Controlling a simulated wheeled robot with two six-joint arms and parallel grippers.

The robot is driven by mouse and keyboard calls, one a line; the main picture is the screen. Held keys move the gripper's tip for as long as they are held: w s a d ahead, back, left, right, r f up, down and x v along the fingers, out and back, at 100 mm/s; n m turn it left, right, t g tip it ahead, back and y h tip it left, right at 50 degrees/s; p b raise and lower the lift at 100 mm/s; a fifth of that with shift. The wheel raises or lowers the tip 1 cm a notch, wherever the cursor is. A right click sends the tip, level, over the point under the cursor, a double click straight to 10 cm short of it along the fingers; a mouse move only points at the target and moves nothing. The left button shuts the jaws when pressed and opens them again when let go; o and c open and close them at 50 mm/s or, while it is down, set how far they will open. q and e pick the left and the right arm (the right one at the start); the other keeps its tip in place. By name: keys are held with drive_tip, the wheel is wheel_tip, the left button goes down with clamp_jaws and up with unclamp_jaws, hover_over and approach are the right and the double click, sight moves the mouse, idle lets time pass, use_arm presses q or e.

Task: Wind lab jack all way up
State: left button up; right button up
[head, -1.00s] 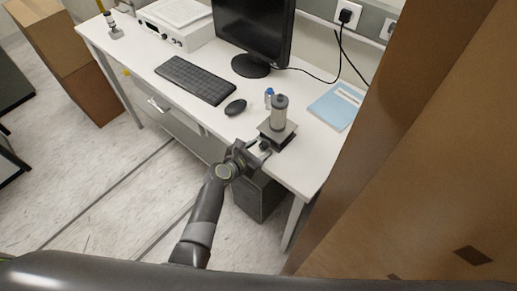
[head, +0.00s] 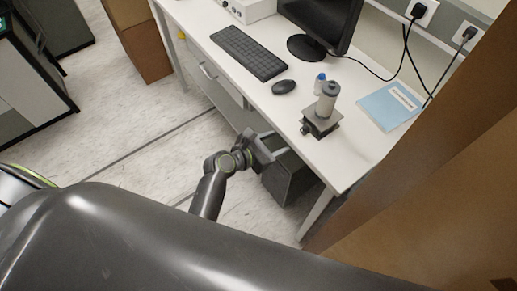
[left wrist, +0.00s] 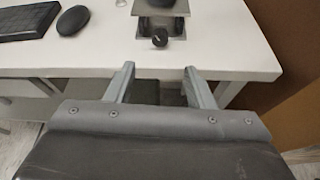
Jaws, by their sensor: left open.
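The lab jack (head: 320,124) stands on the white desk near its front edge, with a grey cylinder (head: 327,100) upright on its top plate. In the left wrist view the jack (left wrist: 161,22) is at the top centre, its dark round knob (left wrist: 160,37) facing me. The plates have a gap between them. My left gripper (head: 270,149) is in front of the desk edge, apart from the jack, its two fingers spread and empty. The fingers also show in the left wrist view (left wrist: 161,86), pointing towards the knob. My right gripper is not in view.
A mouse (head: 284,87), keyboard (head: 248,53) and monitor (head: 322,20) are to the left and behind. A blue booklet (head: 390,105) lies to the right. Brown cardboard (head: 400,190) stands close on the right.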

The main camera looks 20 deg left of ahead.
use_arm(q)
drive_tip(key=v, duration=0.6)
drive_tip(key=shift+s+b, duration=0.15)
drive_tip(key=shift+b, duration=0.25)
drive_tip(key=shift+r, duration=0.1)
drive_tip(key=shift+c, duration=0.4)
